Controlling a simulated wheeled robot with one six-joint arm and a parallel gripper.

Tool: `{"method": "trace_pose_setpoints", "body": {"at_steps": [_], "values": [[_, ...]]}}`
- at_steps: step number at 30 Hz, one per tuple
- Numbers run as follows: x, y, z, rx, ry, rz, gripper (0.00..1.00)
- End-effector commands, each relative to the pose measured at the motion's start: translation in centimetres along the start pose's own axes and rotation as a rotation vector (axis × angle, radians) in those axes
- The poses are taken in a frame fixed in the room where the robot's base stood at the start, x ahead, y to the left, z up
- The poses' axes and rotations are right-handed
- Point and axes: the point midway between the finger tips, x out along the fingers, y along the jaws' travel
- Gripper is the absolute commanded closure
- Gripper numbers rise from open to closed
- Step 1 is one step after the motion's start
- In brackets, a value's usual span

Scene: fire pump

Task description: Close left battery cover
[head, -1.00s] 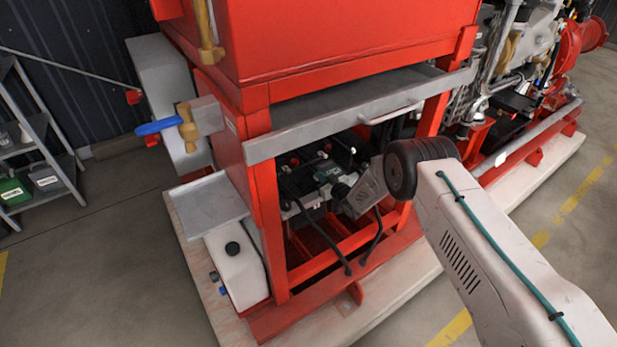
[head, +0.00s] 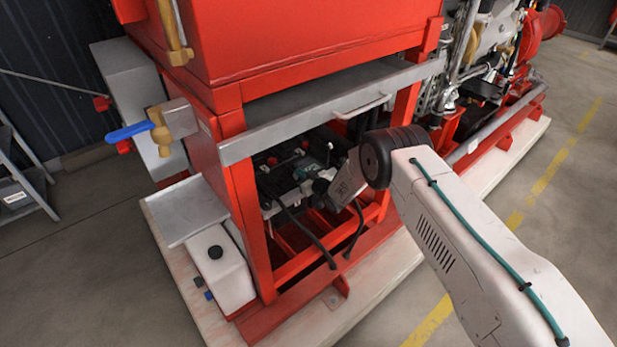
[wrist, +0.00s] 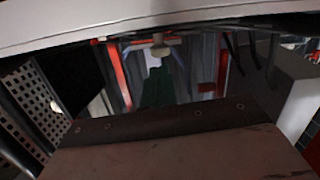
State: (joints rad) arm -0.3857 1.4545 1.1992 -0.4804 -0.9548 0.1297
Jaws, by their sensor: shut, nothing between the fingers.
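Dark battery gear (head: 285,165) with small red parts sits inside the red frame, under a grey metal panel (head: 290,120) that has a bar handle. I cannot make out for certain which part is the left battery cover. My gripper (head: 328,188) reaches into the frame opening from the right, close beside the battery gear; it is shut and empty, and its fingertips are hard to pick out. In the wrist view a brown flat surface with a dark riveted edge (wrist: 155,122) fills the bottom; I cannot tell whether it is the cover.
The red frame's front-left post (head: 250,225) and right post (head: 405,100) bound the opening. Black cables (head: 318,245) hang at its front. A white tank (head: 220,272) and a blue-handled valve (head: 130,132) stand at left. Open floor lies in front.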

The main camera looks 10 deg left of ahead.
Motion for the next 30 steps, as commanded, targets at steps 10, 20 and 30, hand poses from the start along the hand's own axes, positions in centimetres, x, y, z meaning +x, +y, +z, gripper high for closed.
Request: {"method": "trace_pose_setpoints", "body": {"at_steps": [10, 20, 30], "values": [[-4.7, 0.2, -3.1, 0.002, -0.004, -0.002, 1.00], [-9.9, 0.1, -3.1, 0.000, -0.001, -0.005, 1.00], [-10.7, 0.3, -1.8, -0.002, -0.065, 0.002, 1.00]]}}
